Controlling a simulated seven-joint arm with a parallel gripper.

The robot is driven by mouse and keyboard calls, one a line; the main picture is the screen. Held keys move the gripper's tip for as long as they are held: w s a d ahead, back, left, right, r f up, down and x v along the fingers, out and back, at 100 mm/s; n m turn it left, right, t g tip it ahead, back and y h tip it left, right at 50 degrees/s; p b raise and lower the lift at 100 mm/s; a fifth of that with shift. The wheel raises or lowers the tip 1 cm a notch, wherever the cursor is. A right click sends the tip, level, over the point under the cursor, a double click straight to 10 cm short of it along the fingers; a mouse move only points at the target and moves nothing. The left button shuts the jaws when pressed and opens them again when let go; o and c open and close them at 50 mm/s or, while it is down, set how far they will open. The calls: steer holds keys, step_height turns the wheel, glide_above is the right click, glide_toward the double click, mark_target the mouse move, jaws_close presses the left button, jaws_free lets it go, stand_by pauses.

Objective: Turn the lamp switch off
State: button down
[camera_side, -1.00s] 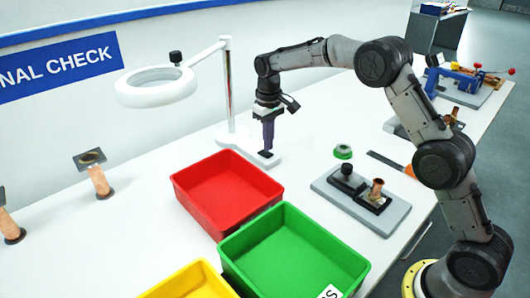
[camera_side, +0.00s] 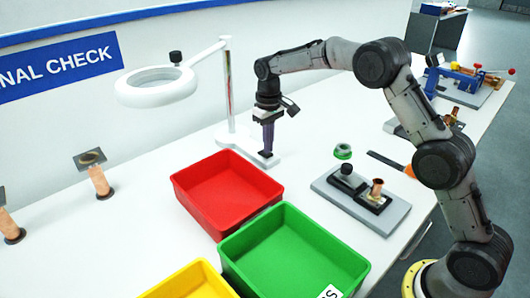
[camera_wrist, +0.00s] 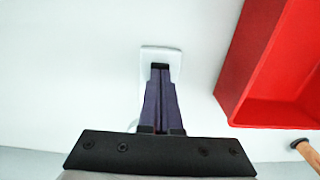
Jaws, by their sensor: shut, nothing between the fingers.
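The white ring lamp (camera_side: 157,87) hangs from a white pole (camera_side: 229,85) at the back of the table. The near end of its flat white base (camera_side: 274,162) also shows in the wrist view (camera_wrist: 161,51). A small dark part, seemingly the switch (camera_side: 265,154), is on that end, mostly hidden by my fingers. My gripper (camera_side: 267,150) points down over it, its purple fingers shut with nothing between them. In the wrist view the fingertips (camera_wrist: 160,70) are over the plate, at or very near the dark part; I cannot tell whether they touch.
A red bin (camera_side: 226,190) stands close in front of the lamp base. A green bin (camera_side: 293,253) and a yellow bin (camera_side: 190,283) are nearer. A grey fixture plate (camera_side: 392,217) and a green tape roll (camera_side: 343,151) lie to the right. Copper pieces stand at the left.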

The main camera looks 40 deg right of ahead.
steer(key=shift+f, duration=0.6)
steer(key=shift+r, duration=3.55)
